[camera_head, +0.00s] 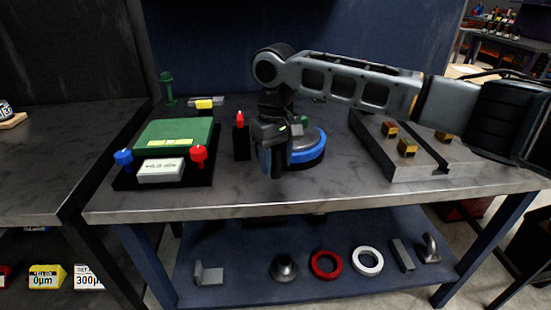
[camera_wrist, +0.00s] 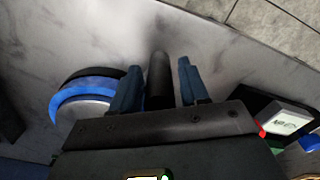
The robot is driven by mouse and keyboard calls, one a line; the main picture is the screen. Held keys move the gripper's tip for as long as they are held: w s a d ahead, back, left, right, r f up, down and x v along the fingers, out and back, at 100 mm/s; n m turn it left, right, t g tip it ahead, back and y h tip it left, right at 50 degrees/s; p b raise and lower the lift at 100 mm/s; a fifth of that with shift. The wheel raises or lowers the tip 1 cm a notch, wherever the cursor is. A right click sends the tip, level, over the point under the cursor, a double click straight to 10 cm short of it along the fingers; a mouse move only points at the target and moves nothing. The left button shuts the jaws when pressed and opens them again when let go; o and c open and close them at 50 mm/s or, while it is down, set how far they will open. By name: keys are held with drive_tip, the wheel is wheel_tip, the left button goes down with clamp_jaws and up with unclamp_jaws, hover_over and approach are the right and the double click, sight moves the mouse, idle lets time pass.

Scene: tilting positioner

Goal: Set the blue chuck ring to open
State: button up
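The blue chuck ring (camera_head: 316,148) sits around a round dark base on the bench, right of my gripper and partly hidden by it. In the wrist view the ring (camera_wrist: 72,97) shows at the left, around a grey disc (camera_wrist: 85,108). My gripper (camera_head: 272,168) points down beside the ring's left front. In the wrist view my gripper (camera_wrist: 158,85) has its two blue fingers apart, with a dark rounded bar (camera_wrist: 158,75) between them. Narrow gaps seem to show on both sides of the bar. I cannot tell what the bar joins to.
A black block with a red knob (camera_head: 240,120) stands left of my gripper. Farther left is a green-topped box (camera_head: 173,133) with blue and red knobs. A slotted grey plate (camera_head: 425,155) with brass blocks lies at right. The bench's front strip is clear.

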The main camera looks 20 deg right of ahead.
clamp_jaws()
idle(0.5)
